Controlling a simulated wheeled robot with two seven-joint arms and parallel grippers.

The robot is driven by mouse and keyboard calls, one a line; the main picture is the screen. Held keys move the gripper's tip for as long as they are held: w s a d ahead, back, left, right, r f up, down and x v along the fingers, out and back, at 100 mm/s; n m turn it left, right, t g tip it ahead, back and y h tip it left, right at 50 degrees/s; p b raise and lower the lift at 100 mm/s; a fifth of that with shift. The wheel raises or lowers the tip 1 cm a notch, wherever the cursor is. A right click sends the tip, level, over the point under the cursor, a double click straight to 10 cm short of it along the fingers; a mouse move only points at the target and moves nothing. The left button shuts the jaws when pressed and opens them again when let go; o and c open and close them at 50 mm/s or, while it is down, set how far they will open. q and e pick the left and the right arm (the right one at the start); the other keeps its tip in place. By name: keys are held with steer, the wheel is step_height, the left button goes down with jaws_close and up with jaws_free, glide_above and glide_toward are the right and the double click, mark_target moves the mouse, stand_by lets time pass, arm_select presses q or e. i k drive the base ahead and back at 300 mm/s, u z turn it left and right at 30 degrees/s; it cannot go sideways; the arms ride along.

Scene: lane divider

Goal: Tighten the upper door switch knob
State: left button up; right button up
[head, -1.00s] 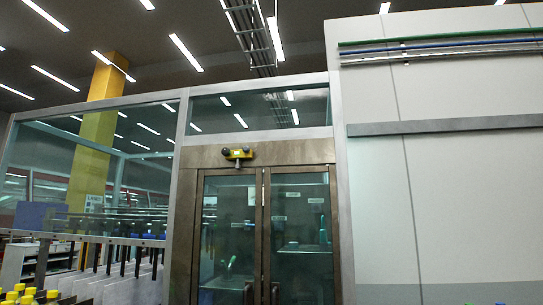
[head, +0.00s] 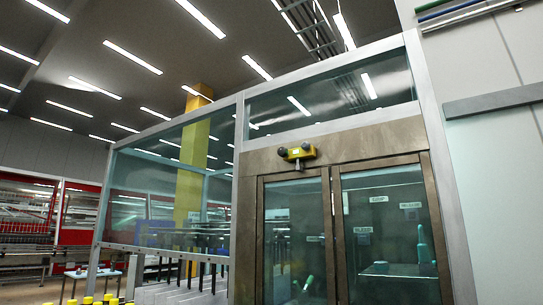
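A yellow door switch (head: 297,153) is mounted on the brown metal frame above the double glass door. It has dark round knobs at its left and right ends and a small dark part hanging below its middle. Which of these is the upper knob I cannot tell at this size. The glass door (head: 345,235) below it looks shut. Neither of my grippers is in view.
A glass-walled enclosure (head: 170,200) extends left of the door. Several yellow-capped items (head: 100,299) stand at the bottom left. A pale wall (head: 500,150) with a grey rail (head: 490,101) is on the right. Red-framed panels (head: 80,213) stand far left.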

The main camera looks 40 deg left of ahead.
mark_target(283, 152)
steer(key=u, duration=0.5)
steer(key=i, duration=0.6)
steer(key=u, duration=0.55)
